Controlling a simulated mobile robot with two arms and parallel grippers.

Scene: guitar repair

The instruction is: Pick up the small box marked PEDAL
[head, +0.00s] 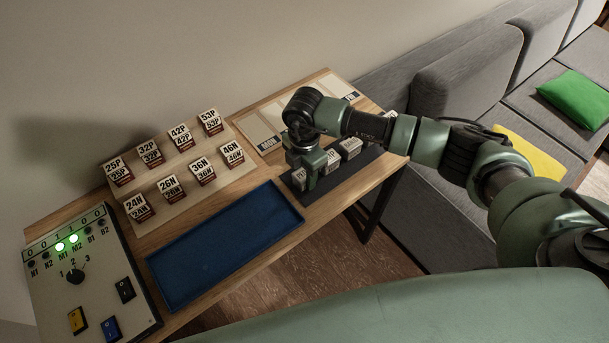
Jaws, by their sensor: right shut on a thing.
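My right gripper (306,168) reaches down over the dark mat (318,190) at the right part of the table. It is shut on a small pale box (299,178), which is mostly hidden by the fingers. Two other small pale boxes, a nearer one (331,160) and a farther one (350,147), stand on the mat to its right. The marks on these boxes are too small to read, so I cannot tell which is marked PEDAL. I cannot tell whether the held box touches the mat. My left gripper is not in view.
A blue tray (222,245) lies left of the mat, empty. Behind it a wooden board (200,187) carries several labelled cards. A control panel (48,283) with lit green lamps stands at the left. A pale sectioned board (262,124) lies at the back. A grey sofa (455,75) is beyond.

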